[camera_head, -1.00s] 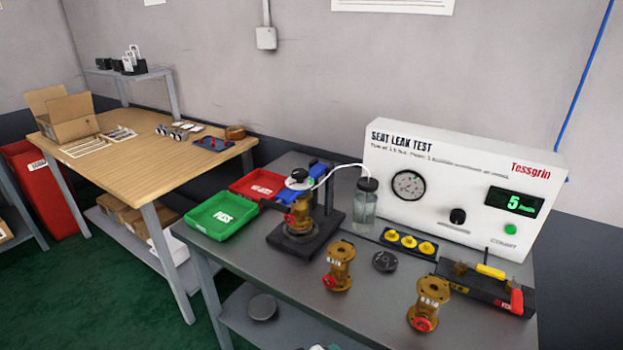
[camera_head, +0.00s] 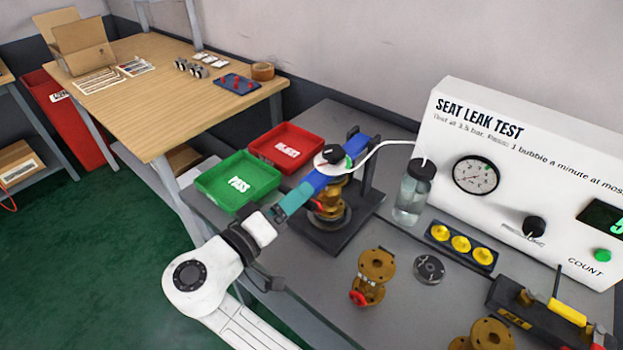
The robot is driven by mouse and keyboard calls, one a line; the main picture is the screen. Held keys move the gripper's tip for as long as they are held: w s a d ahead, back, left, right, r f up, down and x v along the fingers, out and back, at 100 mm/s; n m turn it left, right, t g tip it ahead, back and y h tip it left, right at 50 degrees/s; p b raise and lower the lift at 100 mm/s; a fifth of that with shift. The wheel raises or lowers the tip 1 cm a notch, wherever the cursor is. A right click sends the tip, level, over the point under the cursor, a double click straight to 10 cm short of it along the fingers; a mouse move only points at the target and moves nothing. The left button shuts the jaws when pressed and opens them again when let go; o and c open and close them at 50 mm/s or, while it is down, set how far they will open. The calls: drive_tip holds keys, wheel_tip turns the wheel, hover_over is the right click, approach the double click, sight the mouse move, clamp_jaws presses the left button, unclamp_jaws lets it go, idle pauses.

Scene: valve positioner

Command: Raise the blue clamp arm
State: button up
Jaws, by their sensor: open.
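The blue clamp arm (camera_head: 361,145) lies low across the top of a brass valve (camera_head: 331,200) on a dark test stand (camera_head: 339,236). A round white-and-black cap (camera_head: 333,155) with a white hose sits on the clamp arm. My gripper (camera_head: 297,196), with teal fingers, is open at the front left end of the clamp arm. It covers the clamp's dark handle end. I cannot tell whether the fingers touch it.
A green PASS tray (camera_head: 215,199) and a red REJECT tray (camera_head: 268,152) are close to the left. A water bottle (camera_head: 413,190) and the white leak tester (camera_head: 500,110) stand to the right. A second brass valve (camera_head: 376,266) stands in front, beside a dark disc (camera_head: 429,269).

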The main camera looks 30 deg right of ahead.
sight(334, 167)
drive_tip(key=shift+p+x, duration=0.35)
drive_tip(key=shift+x, duration=2.2)
drive_tip(key=shift+c, duration=0.3)
clamp_jaws()
